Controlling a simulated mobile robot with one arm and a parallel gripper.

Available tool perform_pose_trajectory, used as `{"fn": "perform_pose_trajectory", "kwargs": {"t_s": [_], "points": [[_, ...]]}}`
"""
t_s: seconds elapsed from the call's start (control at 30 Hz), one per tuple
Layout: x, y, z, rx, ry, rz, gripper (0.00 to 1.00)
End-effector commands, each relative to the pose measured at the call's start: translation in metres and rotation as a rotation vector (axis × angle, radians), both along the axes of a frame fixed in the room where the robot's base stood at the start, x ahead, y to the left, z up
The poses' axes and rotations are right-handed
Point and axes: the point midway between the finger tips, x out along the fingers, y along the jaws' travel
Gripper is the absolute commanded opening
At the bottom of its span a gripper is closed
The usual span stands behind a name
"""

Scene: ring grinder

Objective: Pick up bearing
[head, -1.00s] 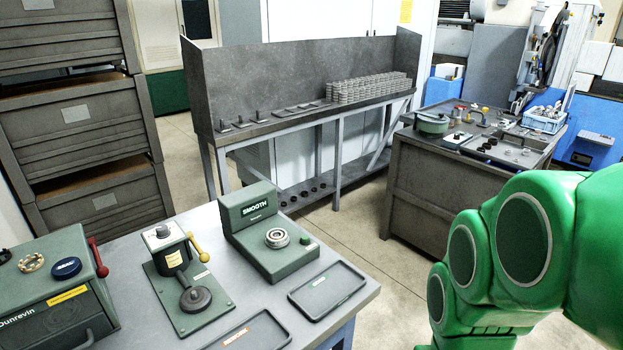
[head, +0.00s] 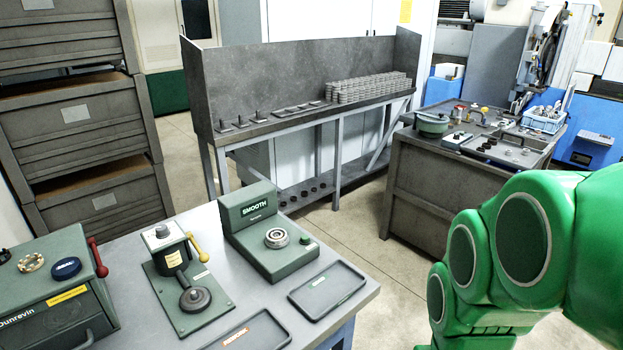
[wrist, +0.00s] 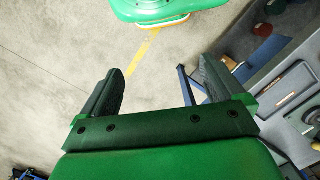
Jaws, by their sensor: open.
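A small metal ring-shaped bearing (head: 277,238) sits on the green tester marked SMOOTH (head: 262,240), on the near workbench. Another ring with a brass-coloured cage (head: 31,262) lies on the green machine at the left. My gripper (wrist: 162,80) shows in the wrist view, with its two dark fingers spread apart and nothing between them. It hangs above bare floor, beside the bench and away from the bearing. The gripper is out of the head view, where only my green arm shows at the right.
A green press (head: 182,280) stands left of the tester. Two dark trays, one at the bench's right corner (head: 328,288), lie in front. Behind is a grey rack (head: 300,112) with stacked rings. A dark tool cabinet (head: 440,190) stands at right. Open floor lies between.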

Motion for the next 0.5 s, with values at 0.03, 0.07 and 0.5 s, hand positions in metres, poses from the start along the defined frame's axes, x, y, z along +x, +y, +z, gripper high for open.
{"fn": "perform_pose_trajectory", "kwargs": {"t_s": [0.03, 0.07, 0.5], "points": [[0.000, 0.000, 0.000, 0.000, 0.000, 0.000, 0.95], [0.000, 0.000, 0.000, 0.000, 0.000, 0.000, 0.95], [0.035, 0.032, 0.006, 0.118, 0.007, 0.162, 0.95]]}}
